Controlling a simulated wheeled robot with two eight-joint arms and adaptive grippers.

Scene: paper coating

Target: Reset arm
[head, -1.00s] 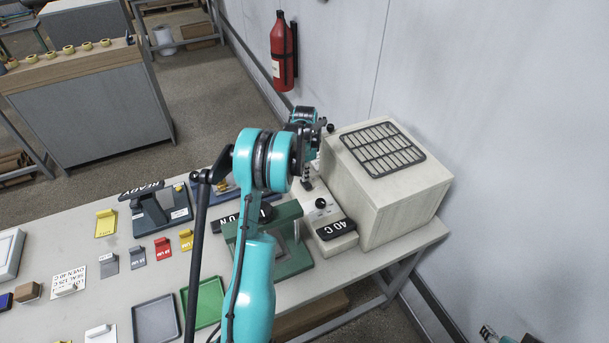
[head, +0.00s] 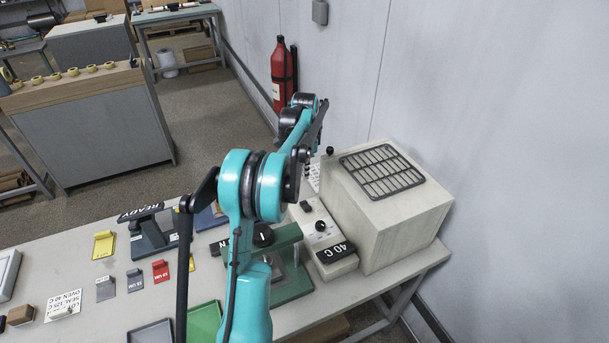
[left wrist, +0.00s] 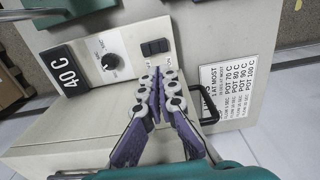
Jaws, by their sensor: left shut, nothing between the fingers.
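My left arm (head: 246,285) rises over the front of the table, with its elbow (head: 262,187) bent and its far links reaching toward the cream oven box (head: 385,230). In the left wrist view my left gripper (left wrist: 160,74) has its purple and grey fingers together and empty. In the head view the arm mostly hides this gripper. My right gripper is not in view.
The oven's panel has a black knob (left wrist: 110,61) and a 40 C sign (head: 337,252). A green press (head: 290,285) stands close beside the arm. Trays, coloured blocks and a READY stand lie left. A fire extinguisher (head: 280,80) hangs on the wall behind.

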